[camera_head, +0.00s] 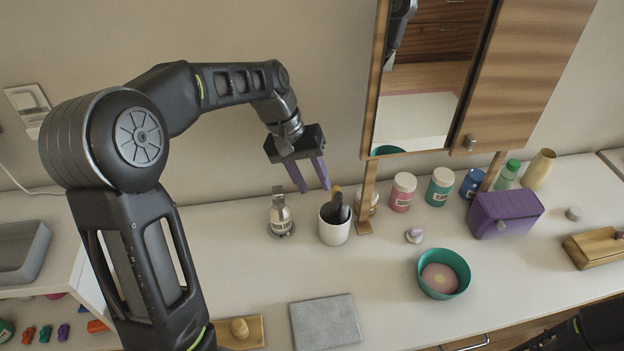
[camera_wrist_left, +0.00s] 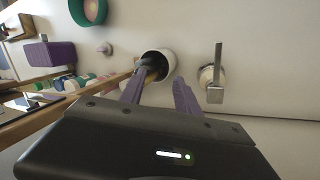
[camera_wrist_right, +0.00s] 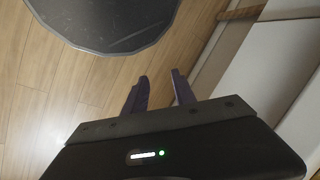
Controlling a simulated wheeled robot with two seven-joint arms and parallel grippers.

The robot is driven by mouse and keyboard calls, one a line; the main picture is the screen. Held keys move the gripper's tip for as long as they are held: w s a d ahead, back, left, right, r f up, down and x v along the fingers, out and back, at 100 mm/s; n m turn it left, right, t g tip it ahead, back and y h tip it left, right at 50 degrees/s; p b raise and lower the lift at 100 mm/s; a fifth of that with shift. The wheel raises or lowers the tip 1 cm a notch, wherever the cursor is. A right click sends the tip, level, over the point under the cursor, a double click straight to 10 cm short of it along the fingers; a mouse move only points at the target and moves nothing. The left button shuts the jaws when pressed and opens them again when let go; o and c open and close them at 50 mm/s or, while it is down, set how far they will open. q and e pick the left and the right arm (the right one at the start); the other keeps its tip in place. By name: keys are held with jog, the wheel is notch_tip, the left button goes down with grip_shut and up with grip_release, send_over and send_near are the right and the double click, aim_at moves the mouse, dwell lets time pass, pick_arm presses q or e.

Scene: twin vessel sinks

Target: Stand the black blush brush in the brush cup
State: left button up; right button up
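The white brush cup (camera_head: 334,228) stands upright on the counter, left of the mirror post. A black brush (camera_head: 340,208) with a yellowish tip stands in it, leaning a little against the rim. My left gripper (camera_head: 314,189) is open and empty just above and left of the cup, its purple fingers apart. In the left wrist view the cup (camera_wrist_left: 160,60) and the dark brush (camera_wrist_left: 150,70) show just beyond the fingertips (camera_wrist_left: 158,84). My right gripper (camera_wrist_right: 160,82) is open and empty over the wooden floor, away from the counter.
Pink (camera_head: 403,192) and teal (camera_head: 440,187) jars, a purple box (camera_head: 504,214) and a teal bowl (camera_head: 443,273) are further right. A grey mat (camera_head: 325,322) lies in front.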

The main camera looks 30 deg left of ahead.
pick_arm(q)
jog(key=w+p+v, duration=0.1)
jog(key=p+v, duration=0.1)
jog(key=v, duration=1.1)
jog(key=shift+s+r, duration=0.15)
jog(key=shift+s, duration=0.35)
jog(key=shift+d, duration=0.15)
